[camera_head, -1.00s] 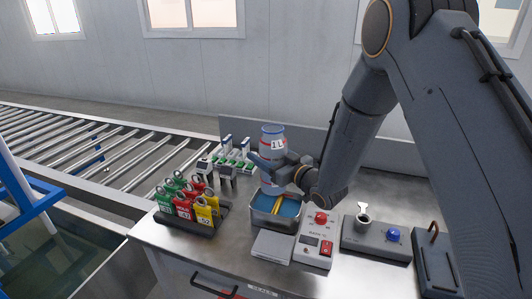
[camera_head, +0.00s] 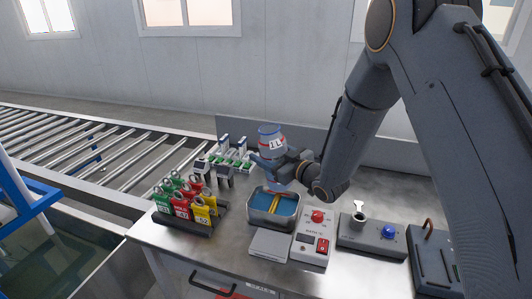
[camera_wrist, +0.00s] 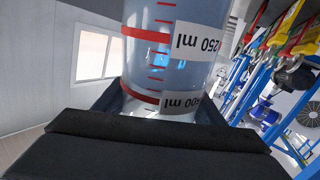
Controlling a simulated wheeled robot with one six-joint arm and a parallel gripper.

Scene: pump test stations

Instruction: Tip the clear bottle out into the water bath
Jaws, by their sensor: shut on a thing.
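The bottle also shows in the wrist view (camera_wrist: 165,60), with red graduation lines and volume labels, between my jaws (camera_wrist: 160,120). The water bath (camera_head: 250,213) is a metal tray with blue water and a yellow strip in it. The bottle's lower part is partly hidden by my gripper.
A rack of green, red and yellow tags (camera_head: 186,207) stands left of the bath. A control box with a red knob (camera_head: 313,240) is at its right, and a grey flat plate (camera_head: 270,245) lies in front. A box with a blue knob (camera_head: 372,236) stands farther right.

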